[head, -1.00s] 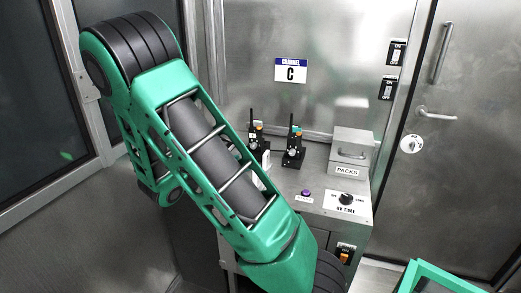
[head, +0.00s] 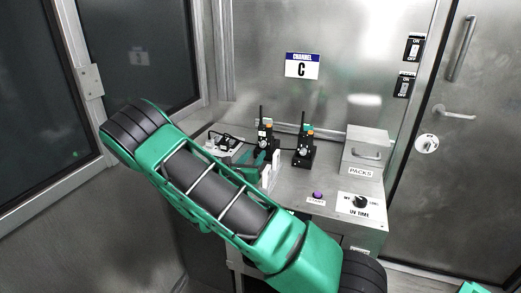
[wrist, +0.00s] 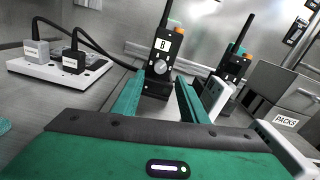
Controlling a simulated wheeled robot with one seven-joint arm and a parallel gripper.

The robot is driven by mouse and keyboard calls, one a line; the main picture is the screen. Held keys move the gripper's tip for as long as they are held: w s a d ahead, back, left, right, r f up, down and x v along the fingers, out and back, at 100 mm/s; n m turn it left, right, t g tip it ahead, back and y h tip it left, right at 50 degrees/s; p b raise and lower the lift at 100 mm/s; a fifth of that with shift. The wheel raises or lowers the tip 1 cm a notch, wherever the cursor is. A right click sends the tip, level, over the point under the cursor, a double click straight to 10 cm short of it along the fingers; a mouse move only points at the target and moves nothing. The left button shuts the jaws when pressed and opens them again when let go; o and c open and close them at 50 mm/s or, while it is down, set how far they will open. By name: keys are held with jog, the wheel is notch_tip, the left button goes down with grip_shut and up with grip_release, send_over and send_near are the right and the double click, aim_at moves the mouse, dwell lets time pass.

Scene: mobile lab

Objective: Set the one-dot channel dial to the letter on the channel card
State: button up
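The channel card (head: 302,66) on the back wall reads C under a blue band. Two black radios stand on the metal bench: a left one (head: 264,136) and a right one (head: 304,149). In the wrist view the left radio (wrist: 163,48) shows a white label with the letter B and a round silver dial (wrist: 160,67) below it. The right radio (wrist: 234,64) is partly hidden by a white part. I cannot make out dots on either radio. My gripper (wrist: 157,82) is open and empty, its green fingers spread in front of the left radio's lower part, below the dial.
A power strip (wrist: 62,74) with two plugs and a cable lies at the left. The PACKS box (head: 366,150), a purple START button (head: 317,195) and a UV TIME knob (head: 360,202) are at the right of the bench. Wall switches (head: 412,48) are beside the door.

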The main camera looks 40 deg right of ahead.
aim_at(262, 145)
jog(key=x, duration=0.7)
grip_shut()
